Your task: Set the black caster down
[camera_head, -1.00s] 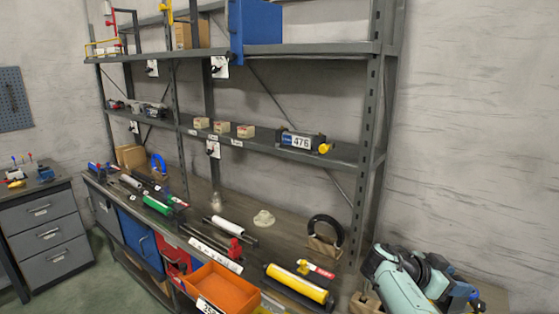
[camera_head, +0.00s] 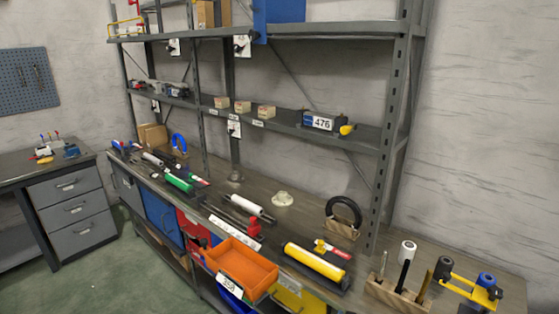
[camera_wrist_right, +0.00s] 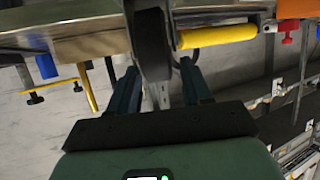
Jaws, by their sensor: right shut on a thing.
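The black caster (camera_wrist_right: 151,45), a dark wheel with a grey metal bracket below it, shows in the right wrist view. My right gripper (camera_wrist_right: 160,82) is shut on it, with one dark green finger on each side of the bracket. The wheel stands out past the fingertips, close to the edge of a bench top; I cannot tell whether it touches it. The caster and my right gripper are not in the head view. My left gripper is in neither view.
A yellow wheeled tool (camera_head: 468,288) lies at the right end. Shelves rise behind.

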